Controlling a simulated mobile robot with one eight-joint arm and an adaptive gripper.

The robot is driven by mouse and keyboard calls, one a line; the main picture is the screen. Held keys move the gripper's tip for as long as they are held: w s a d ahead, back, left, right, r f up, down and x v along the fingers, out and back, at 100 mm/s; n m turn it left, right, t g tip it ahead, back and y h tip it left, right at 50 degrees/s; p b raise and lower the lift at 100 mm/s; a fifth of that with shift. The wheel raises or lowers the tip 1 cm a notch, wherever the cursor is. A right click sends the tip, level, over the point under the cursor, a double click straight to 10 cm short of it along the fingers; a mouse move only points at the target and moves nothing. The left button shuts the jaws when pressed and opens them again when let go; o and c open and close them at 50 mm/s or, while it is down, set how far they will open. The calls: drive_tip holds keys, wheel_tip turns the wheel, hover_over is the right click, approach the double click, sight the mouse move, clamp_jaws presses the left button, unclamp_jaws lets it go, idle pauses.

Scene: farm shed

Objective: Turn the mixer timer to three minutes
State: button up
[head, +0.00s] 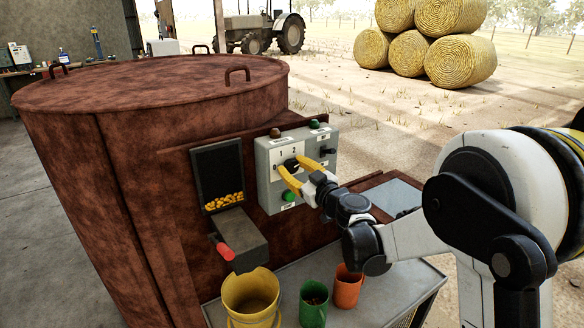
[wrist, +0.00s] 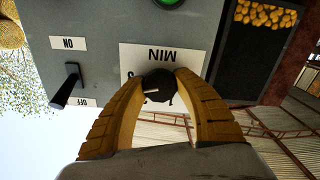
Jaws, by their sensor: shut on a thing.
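The mixer's grey control box (head: 263,187) is fixed to the side of the rusty brown mixer (head: 70,140). In the wrist view, which is upside down, the fingers (wrist: 158,88) touch the knob (wrist: 155,92) on both sides. A pale pointer line on the knob points left in that view. The fingers hide part of the plate, including some numbers.
A black on/off lever (head: 327,152) is right of the dial and a green button (head: 289,196) below it. A red-handled chute (head: 226,250) is at left. A yellow bucket (head: 251,292), green mug (head: 313,305) and orange mug (head: 347,287) stand on the table below.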

drive_tip(key=shift+m, duration=1.5)
drive_tip(key=o, duration=1.2)
drive_tip(key=shift+s, duration=0.1)
drive_tip(key=v, duration=1.2)
